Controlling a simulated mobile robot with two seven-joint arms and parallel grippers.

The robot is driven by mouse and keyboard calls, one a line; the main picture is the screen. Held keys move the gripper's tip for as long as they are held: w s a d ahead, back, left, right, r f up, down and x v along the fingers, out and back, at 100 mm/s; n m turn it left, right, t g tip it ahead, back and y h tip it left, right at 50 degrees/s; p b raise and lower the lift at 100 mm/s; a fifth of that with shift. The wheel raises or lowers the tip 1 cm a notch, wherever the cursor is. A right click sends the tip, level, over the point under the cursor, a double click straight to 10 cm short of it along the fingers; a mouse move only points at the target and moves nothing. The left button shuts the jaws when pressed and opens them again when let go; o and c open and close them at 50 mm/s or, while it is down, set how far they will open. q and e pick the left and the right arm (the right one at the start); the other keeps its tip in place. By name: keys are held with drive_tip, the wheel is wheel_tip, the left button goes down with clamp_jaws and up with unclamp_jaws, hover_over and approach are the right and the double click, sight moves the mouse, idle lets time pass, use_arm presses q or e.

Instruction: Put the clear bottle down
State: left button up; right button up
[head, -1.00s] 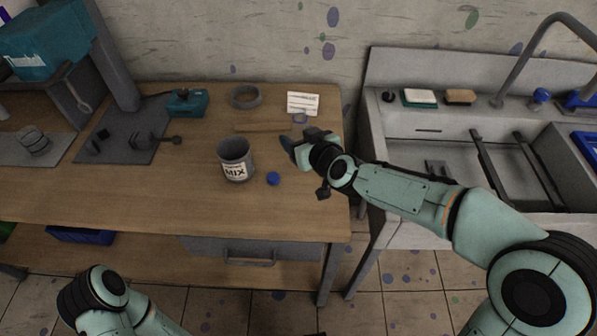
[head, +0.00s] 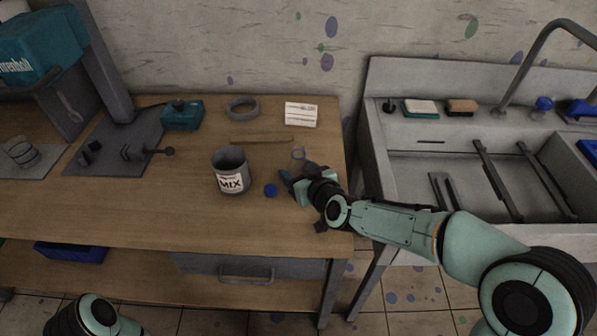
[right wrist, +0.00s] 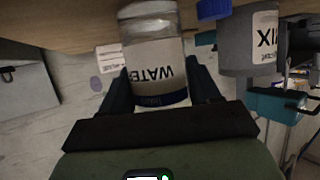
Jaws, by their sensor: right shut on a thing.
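The clear bottle (right wrist: 155,65) has a white WATER label and a dark blue band. It fills the middle of the right wrist view, upside down there, between the dark fingers. My right gripper (head: 291,181) is shut on it over the right part of the wooden table (head: 120,205). In the head view mainly the bottle's round rim (head: 298,153) shows; the gripper hides much of the rest. I cannot tell whether its base touches the tabletop. My left gripper is out of view; only part of that arm shows at the lower left.
A grey MIX can (head: 231,172) and a blue cap (head: 271,190) stand left of the gripper. Behind are a thin wooden stick (head: 262,141), a white card (head: 301,114), a grey ring (head: 242,107) and a teal device (head: 182,115). The sink (head: 410,175) is to the right. The front middle tabletop is clear.

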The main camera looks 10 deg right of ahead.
drive_tip(key=shift+f, duration=0.25)
drive_tip(key=o, duration=1.1)
drive_tip(key=shift+o, duration=0.2)
drive_tip(key=shift+r, duration=0.15)
drive_tip(key=shift+r, duration=0.25)
drive_tip(key=v, duration=1.2)
drive_tip(key=shift+b, duration=0.35)
drive_tip(key=shift+f, duration=0.1)
